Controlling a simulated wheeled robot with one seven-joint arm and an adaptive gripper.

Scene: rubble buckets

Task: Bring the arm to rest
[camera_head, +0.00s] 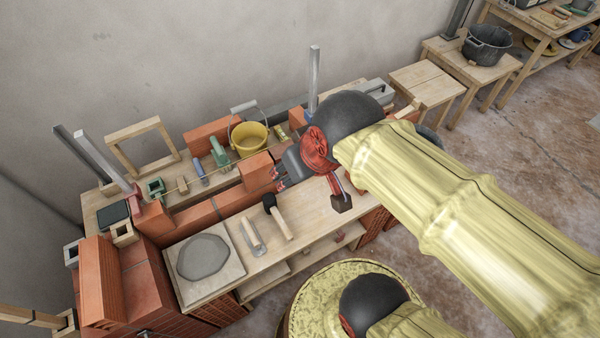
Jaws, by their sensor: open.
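My gripper (310,188) hangs over the bench, past the red round wrist joint. It has grey and red parts, and its jaws are open, with nothing seen between them. It is above the wooden bench top (325,212), right of a black-headed mallet (277,217). I cannot tell its exact height above the wood. My arm, in a pale yellow cover, reaches in from the right and hides part of the bench's right end.
A trowel (252,237) lies beside the mallet, near a grey mortar patch on a board (235,265). A low brick wall (205,217) runs behind them. A yellow bucket (248,138) stands farther back.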

